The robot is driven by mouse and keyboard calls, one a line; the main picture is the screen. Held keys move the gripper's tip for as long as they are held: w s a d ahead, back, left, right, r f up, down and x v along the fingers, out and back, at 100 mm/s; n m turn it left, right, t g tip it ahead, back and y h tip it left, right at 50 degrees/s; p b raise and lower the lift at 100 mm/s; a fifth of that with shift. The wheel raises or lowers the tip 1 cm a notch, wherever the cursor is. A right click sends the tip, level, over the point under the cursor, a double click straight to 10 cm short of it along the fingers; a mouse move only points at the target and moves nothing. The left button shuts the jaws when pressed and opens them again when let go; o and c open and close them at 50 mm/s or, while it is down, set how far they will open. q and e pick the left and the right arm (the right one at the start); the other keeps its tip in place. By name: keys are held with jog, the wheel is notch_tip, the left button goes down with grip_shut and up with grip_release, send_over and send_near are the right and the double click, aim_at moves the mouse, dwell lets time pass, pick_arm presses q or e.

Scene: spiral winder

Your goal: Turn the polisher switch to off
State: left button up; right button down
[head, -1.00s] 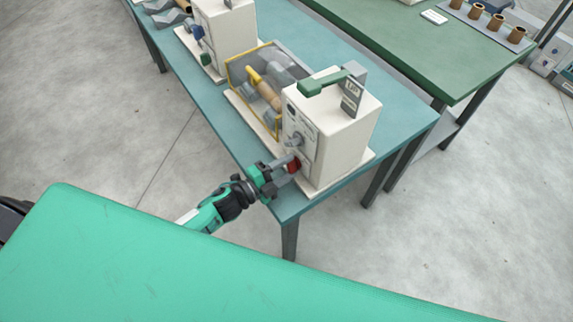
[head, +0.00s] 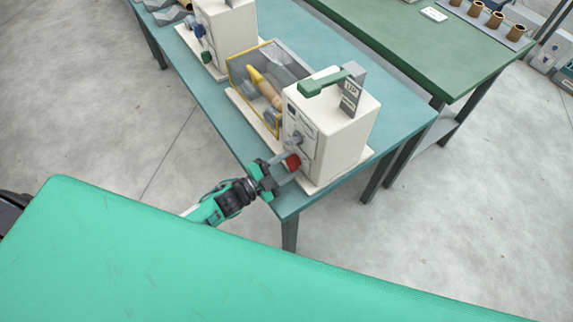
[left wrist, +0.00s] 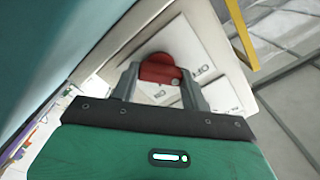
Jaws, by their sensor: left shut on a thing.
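The polisher (head: 345,135) is a cream box on the front end of a teal table. Its red switch knob (head: 293,161) is low on its left-facing front. My left gripper (head: 283,171) reaches it from the front left and is shut on the knob. In the left wrist view the red knob (left wrist: 158,72) sits between the two grey fingers of my left gripper (left wrist: 160,80). Behind it is a pale plate (left wrist: 205,55) with what looks like an OFF label and an ON label, both turned over. The right gripper is not in view.
A grey knob (head: 297,138) is above the red one. A yellow-framed guard with rollers (head: 270,85) stands behind. A second machine (head: 226,35) is farther back. A green surface (head: 200,270) fills the foreground.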

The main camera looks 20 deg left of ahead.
pick_arm(q)
jog(key=o, duration=1)
jog(key=shift+b+v, duration=1.85)
jog(key=shift+v, duration=5.1)
jog(key=shift+f, duration=0.15)
